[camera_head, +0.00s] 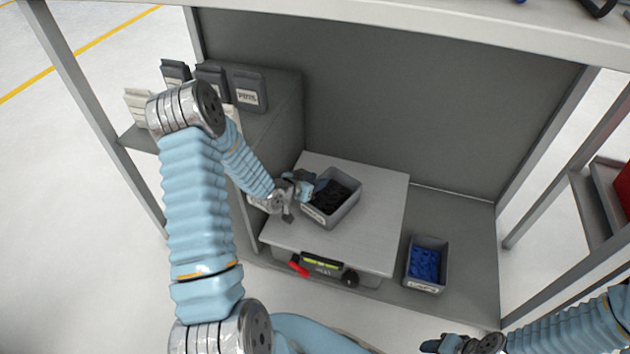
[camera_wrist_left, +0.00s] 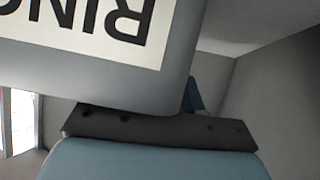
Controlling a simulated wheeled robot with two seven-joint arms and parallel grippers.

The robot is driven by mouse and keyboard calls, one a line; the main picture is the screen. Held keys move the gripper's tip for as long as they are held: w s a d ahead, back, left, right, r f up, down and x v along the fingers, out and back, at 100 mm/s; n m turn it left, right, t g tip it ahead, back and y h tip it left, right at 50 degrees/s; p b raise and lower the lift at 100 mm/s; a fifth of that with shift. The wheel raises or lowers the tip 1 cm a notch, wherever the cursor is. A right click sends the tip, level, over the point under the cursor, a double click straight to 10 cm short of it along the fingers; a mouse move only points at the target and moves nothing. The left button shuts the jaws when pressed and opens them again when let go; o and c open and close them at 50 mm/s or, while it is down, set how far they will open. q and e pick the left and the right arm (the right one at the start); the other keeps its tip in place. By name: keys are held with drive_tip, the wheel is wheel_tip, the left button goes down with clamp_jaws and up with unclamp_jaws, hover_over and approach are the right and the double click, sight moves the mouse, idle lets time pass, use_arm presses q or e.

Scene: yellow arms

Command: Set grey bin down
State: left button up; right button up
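The grey bin (camera_head: 349,209) holds dark parts and is over the light-topped scale-like stand (camera_head: 375,245) in the head view. I cannot tell whether its base touches the top. My left gripper (camera_head: 303,187) is at the bin's left edge. In the left wrist view, the grey bin (camera_wrist_left: 180,60) fills the upper left, with its white label upside down. A dark finger lies along the bin's edge, and a blue part shows behind the wall, so the gripper looks shut on it. My right gripper (camera_head: 462,344) is at the bottom edge, its fingers unclear.
Another grey bin with blue parts (camera_head: 425,263) stands on the lower shelf to the right. A grey back panel (camera_head: 400,110) and frame posts enclose the area. The stand's right side is bare.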

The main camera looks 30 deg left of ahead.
use_arm(q)
drive_tip(key=shift+s+r, duration=0.25)
drive_tip(key=shift+r, duration=0.05)
drive_tip(key=p+v, duration=0.1)
drive_tip(key=v, duration=1)
drive_tip(key=shift+s, duration=0.2)
